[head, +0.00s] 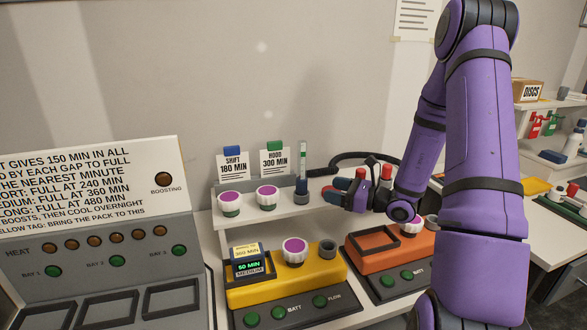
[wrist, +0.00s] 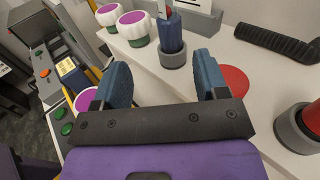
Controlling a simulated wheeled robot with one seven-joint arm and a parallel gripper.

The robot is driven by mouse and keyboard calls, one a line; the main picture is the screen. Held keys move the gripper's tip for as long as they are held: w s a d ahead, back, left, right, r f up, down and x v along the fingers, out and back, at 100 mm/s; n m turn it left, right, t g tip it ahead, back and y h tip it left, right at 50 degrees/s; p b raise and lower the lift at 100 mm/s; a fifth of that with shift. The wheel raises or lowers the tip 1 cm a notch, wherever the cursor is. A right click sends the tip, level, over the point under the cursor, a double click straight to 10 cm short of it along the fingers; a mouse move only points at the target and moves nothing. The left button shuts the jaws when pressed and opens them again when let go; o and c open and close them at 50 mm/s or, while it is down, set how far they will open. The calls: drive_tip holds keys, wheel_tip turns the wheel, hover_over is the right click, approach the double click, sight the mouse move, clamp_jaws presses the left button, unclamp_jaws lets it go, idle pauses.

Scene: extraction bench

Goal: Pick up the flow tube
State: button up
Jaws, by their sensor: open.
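The flow tube, which I take to be the slim upright tube with a clear upper part and dark blue lower part (head: 301,168), stands in a grey round holder (head: 301,198) on the white shelf. In the wrist view the tube (wrist: 170,33) rises from its holder (wrist: 173,58), ahead of my gripper and roughly between its fingers; its top is cut off. My gripper (head: 342,192) is to the right of the tube in the head view. Its blue fingers (wrist: 163,75) are spread apart in the wrist view, with nothing between them.
Red-topped items (head: 387,173) and a black hose (wrist: 275,40) lie to the right. A yellow unit (head: 285,290) and orange unit (head: 385,258) sit below.

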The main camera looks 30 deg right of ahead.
sight(302, 183)
drive_tip(key=shift+m+t, duration=0.3)
drive_tip(key=w, duration=0.1)
drive_tip(key=w+a, duration=0.1)
drive_tip(key=w, duration=0.1)
drive_tip(key=w+a, duration=0.1)
drive_tip(key=w, duration=0.1)
drive_tip(key=shift+w+f, duration=0.25)
drive_tip(key=shift+f, duration=0.15)
drive_tip(key=shift+f+x, duration=0.2)
drive_tip(key=shift+x, duration=1.1)
drive_tip(key=shift+f+x, duration=0.15)
drive_tip(key=shift+x, duration=1.2)
drive_tip(key=shift+s+a, duration=0.15)
drive_tip(key=shift+a, duration=0.05)
drive_tip(key=c, duration=1.2)
